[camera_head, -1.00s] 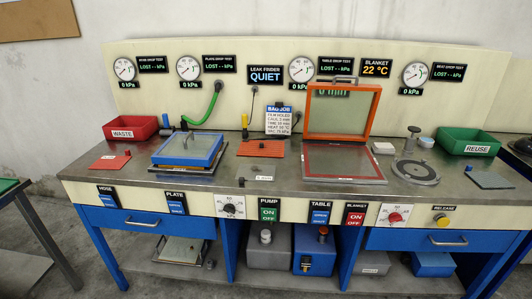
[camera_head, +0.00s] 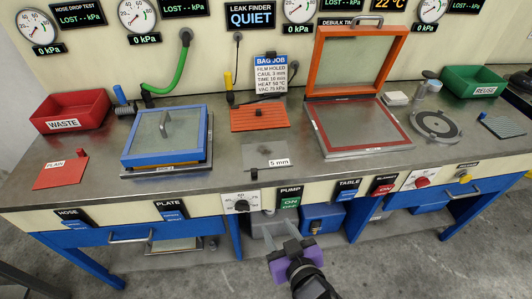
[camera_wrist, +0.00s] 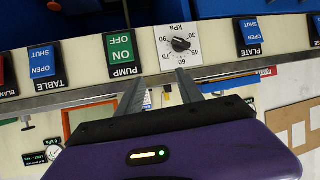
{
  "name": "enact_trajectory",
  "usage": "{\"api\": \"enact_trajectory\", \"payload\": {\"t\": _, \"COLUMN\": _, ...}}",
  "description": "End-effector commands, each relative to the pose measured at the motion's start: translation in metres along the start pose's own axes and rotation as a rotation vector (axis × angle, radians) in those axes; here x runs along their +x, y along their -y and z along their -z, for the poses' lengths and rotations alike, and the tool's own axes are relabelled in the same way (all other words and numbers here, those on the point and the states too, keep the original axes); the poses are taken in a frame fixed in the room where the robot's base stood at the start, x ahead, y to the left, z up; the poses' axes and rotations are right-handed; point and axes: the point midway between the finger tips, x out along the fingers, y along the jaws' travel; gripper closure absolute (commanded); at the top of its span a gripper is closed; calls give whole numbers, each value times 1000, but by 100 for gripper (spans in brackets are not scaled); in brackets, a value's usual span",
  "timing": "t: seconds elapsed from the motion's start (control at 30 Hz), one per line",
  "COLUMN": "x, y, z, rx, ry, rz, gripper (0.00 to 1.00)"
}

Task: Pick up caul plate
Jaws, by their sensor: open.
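A flat grey plate (camera_head: 262,155) with a dark knob and a "5 mm" label lies on the bench near its front edge, at mid-bench. It looks like a caul plate. A second grey plate with a knob (camera_head: 504,125) lies at the far right; its label is not readable. My gripper (camera_head: 281,230) is in front of the bench, below and apart from the 5 mm plate. Its fingers are open and empty. In the wrist view the open fingers (camera_wrist: 158,90) face the front panel, near the pump switch and kPa dial. The plates are not clearly visible there.
A blue-framed glass box (camera_head: 167,138) stands left and an orange-framed lid (camera_head: 356,60) stands open behind a red-bordered table (camera_head: 359,128). A red "PLAIN" sheet (camera_head: 60,173) and an orange ribbed sheet (camera_head: 258,118) lie on the bench. Bench top around the 5 mm plate is mostly clear.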

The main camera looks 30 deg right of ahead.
Motion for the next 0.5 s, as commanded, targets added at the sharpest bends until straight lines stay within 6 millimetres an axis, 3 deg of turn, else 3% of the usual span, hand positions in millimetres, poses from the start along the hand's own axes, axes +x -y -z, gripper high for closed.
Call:
{"api": "enact_trajectory", "payload": {"t": 0.03, "x": 15, "y": 5, "z": 23, "rx": 14, "ry": -10, "rz": -24, "gripper": 56}}
{"api": "enact_trajectory", "payload": {"t": 0.2, "x": 47, "y": 11, "z": 69, "rx": 67, "ry": -19, "rz": -112, "gripper": 56}}
{"api": "enact_trajectory", "payload": {"t": 0.3, "x": 57, "y": 13, "z": 88, "rx": 91, "ry": -24, "rz": -146, "gripper": 56}}
{"api": "enact_trajectory", "payload": {"t": 0.5, "x": 69, "y": 13, "z": 101, "rx": 111, "ry": -27, "rz": -177, "gripper": 56}}
